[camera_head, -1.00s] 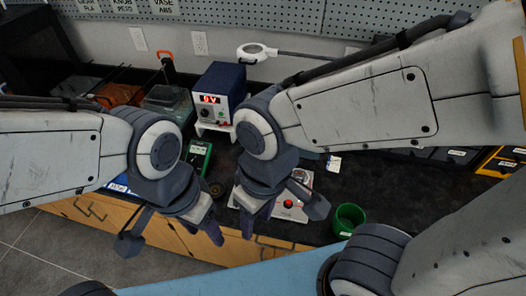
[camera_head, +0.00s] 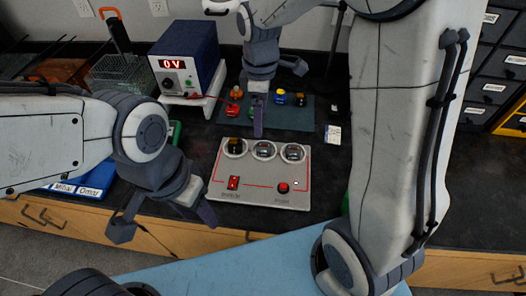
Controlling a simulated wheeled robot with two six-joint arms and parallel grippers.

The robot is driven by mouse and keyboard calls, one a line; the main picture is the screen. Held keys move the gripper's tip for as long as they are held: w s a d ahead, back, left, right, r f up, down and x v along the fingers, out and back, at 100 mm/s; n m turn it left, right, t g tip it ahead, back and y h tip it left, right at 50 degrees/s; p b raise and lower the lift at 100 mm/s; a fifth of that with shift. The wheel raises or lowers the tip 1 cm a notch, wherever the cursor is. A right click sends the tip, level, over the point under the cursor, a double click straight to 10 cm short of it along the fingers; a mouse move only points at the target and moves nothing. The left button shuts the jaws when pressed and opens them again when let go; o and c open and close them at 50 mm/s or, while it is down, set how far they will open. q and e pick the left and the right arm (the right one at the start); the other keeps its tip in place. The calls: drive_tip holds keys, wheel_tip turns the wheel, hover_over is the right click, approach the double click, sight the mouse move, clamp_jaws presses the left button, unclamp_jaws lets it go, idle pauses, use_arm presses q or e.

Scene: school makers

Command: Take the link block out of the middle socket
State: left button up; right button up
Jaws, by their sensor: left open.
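The white socket board (camera_head: 258,187) lies on the dark bench, with three round sockets along its back edge and a red switch and red button in front. A dark link block (camera_head: 264,150) sits in the middle socket. The left and right sockets also hold dark blocks, the left one with some yellow. My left gripper (camera_head: 164,221) is open and empty, in front and to the left of the board. My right gripper (camera_head: 258,117) points down behind the board, over the mat. I see it edge-on, so its finger gap is hidden.
A dark mat (camera_head: 290,119) behind the board holds several small coloured blocks. A blue power supply (camera_head: 185,62) reading 0 V stands on a white stand at back left. A wire basket (camera_head: 122,75) is farther left. Drawers (camera_head: 490,90) stand at right.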

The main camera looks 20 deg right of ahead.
hover_over(259, 146)
drive_tip(key=f, duration=0.4)
drive_tip(key=shift+s+d+f, duration=0.1)
drive_tip(key=shift+d+f, duration=0.2)
drive_tip(key=shift+f, duration=0.05)
drive_tip(key=shift+a+f, duration=0.15)
drive_tip(key=shift+f, duration=1.25)
drive_tip(key=shift+a+f, duration=0.15)
drive_tip(key=shift+f, duration=1.2)
drive_tip(key=shift+c, duration=0.3)
clamp_jaws()
